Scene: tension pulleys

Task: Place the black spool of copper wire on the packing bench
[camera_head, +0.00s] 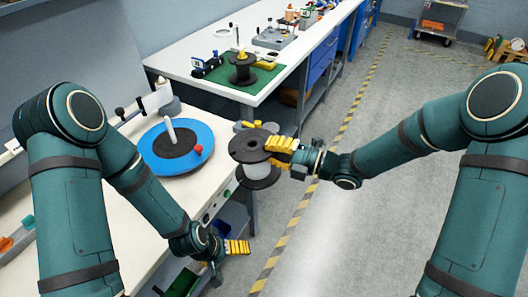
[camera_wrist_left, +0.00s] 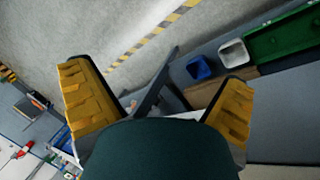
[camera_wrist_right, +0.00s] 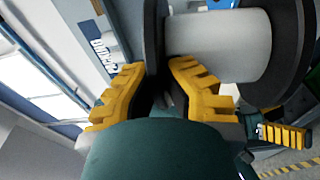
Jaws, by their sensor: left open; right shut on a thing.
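My right gripper (camera_head: 282,147) is shut on the upper black flange of a spool (camera_head: 259,172) with a pale grey-white winding; no copper colour shows on it. The spool is held in the air, roughly upright, just off the right edge of the near white bench (camera_head: 112,200). In the right wrist view the fingers (camera_wrist_right: 163,72) pinch the flange rim beside the winding (camera_wrist_right: 215,45). Another black spool (camera_head: 242,68) stands on a green mat (camera_head: 215,73) on the far white bench (camera_head: 180,50). My left gripper (camera_head: 245,247) is open and empty, low beside the near bench; its spread fingers show in the left wrist view (camera_wrist_left: 158,75).
A blue disc (camera_head: 147,150) with black centre, white post and red knob lies on the near bench. Small tools and a tray (camera_head: 272,38) occupy the far bench. Green, blue and white bins (camera_wrist_left: 232,52) sit below the left gripper. Open floor (camera_head: 330,235) lies right.

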